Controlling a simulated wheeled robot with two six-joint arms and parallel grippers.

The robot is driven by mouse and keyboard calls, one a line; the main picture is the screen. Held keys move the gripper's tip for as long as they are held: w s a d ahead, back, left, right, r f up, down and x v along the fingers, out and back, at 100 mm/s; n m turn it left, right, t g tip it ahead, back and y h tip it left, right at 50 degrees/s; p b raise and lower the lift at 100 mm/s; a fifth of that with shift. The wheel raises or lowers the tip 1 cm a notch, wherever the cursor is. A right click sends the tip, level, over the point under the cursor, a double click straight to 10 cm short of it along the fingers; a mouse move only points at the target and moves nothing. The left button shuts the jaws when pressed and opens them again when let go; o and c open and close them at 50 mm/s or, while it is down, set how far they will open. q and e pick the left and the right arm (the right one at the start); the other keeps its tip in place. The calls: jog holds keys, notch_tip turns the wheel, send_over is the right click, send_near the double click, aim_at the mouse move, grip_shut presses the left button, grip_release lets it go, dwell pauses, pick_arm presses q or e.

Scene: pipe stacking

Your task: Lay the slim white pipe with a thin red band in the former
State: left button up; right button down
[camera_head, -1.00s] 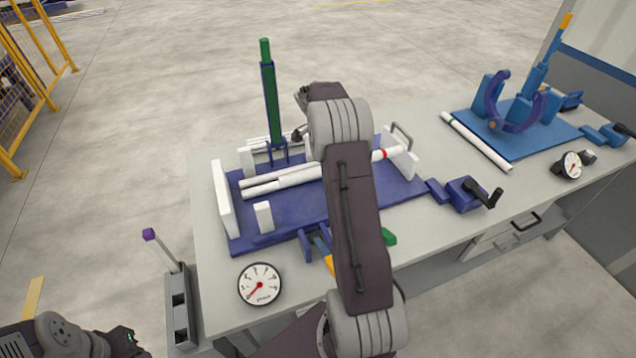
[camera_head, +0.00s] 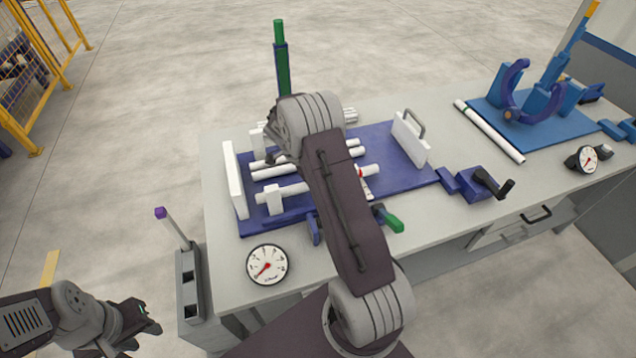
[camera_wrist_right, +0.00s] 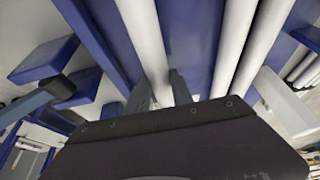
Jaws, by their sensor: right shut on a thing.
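The slim white pipe (camera_head: 290,190) with a thin red band near its right end lies across the front of the former, a navy base (camera_head: 405,170) with white end walls. My right arm crosses its middle. Its left end is close to the front white post (camera_head: 273,203); I cannot tell if it touches. In the right wrist view, my right gripper (camera_wrist_right: 160,80) has its fingers on both sides of a white pipe (camera_wrist_right: 145,40) and is shut on it; no band shows there. My left gripper (camera_head: 148,322) hangs low at the left, off the table.
Other white pipes (camera_head: 268,173) lie in the former behind. A green-tipped upright (camera_head: 282,70) stands at the back. A dial gauge (camera_head: 267,265) and crank clamp (camera_head: 480,185) sit near the front. A green-banded pipe (camera_head: 490,132) lies at right beside a blue fixture (camera_head: 535,130).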

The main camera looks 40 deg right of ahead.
jog(key=shift+f, duration=1.15)
jog(key=c, duration=1.1)
grip_release()
jog(key=shift+r, duration=0.1)
jog(key=v, duration=1.2)
jog(key=shift+r, duration=0.2)
